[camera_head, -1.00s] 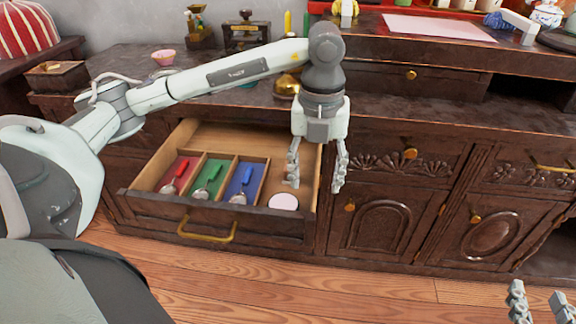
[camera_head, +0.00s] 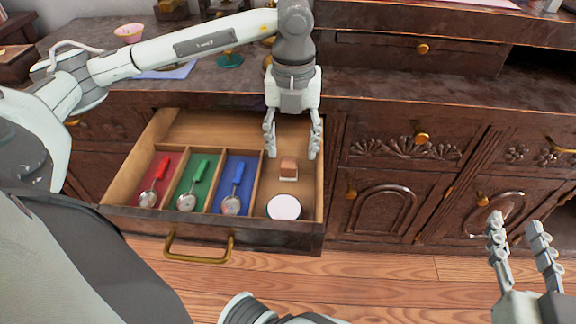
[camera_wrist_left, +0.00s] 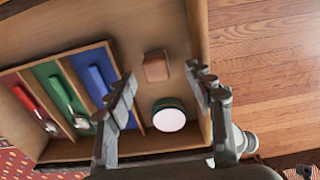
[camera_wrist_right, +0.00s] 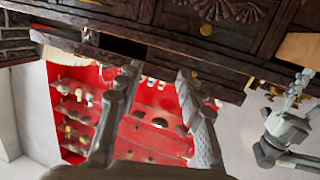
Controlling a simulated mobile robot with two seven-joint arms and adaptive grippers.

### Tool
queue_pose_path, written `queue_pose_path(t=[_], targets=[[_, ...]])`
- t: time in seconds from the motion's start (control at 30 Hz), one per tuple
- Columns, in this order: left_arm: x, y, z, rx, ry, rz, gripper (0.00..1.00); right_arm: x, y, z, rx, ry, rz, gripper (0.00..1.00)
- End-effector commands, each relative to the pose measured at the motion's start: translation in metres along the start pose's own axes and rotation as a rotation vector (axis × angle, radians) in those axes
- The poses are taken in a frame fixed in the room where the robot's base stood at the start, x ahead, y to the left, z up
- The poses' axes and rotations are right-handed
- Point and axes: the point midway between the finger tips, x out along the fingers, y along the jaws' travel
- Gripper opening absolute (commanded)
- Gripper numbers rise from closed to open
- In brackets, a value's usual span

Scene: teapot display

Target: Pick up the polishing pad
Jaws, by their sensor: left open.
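A small brown block with a pale lower edge (camera_head: 289,169), apparently the polishing pad, lies in the right compartment of the open drawer (camera_head: 215,228). The pad also shows in the left wrist view (camera_wrist_left: 156,66), between the fingers. My left gripper (camera_head: 291,152) is open and empty, pointing down above the pad. It also shows in the left wrist view (camera_wrist_left: 161,75). A round white-topped tin (camera_head: 284,207) stands in front of the pad, apart from it. My right gripper (camera_head: 514,226) is open and empty at the lower right, away from the drawer; its fingers (camera_wrist_right: 160,72) show apart.
Three lined compartments, red, green and blue, hold a red-handled tool (camera_head: 155,183), a green-handled tool (camera_head: 193,186) and a blue-handled tool (camera_head: 235,190). Drawer walls and a wooden divider bound the right compartment. The countertop (camera_head: 400,85) lies behind. The wooden floor in front is clear.

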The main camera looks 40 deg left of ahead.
Motion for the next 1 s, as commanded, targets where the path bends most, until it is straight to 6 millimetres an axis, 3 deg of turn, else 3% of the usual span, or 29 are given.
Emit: queue_pose_path(t=[0.3, 0.57, 1.0], targets=[[0.043, 0.006, -0.001, -0.001, 0.001, 0.001, 0.53, -0.001, -0.011, -0.026, 0.019, 0.126, -0.022, 0.37], [0.046, 0.006, -0.001, 0.0, 0.0, -0.001, 0.53, -0.001, -0.012, -0.029, 0.02, 0.138, -0.024, 0.37], [0.045, 0.006, -0.001, 0.0, 0.0, -0.001, 0.04, -0.001, -0.012, -0.029, 0.02, 0.137, -0.025, 0.37]])
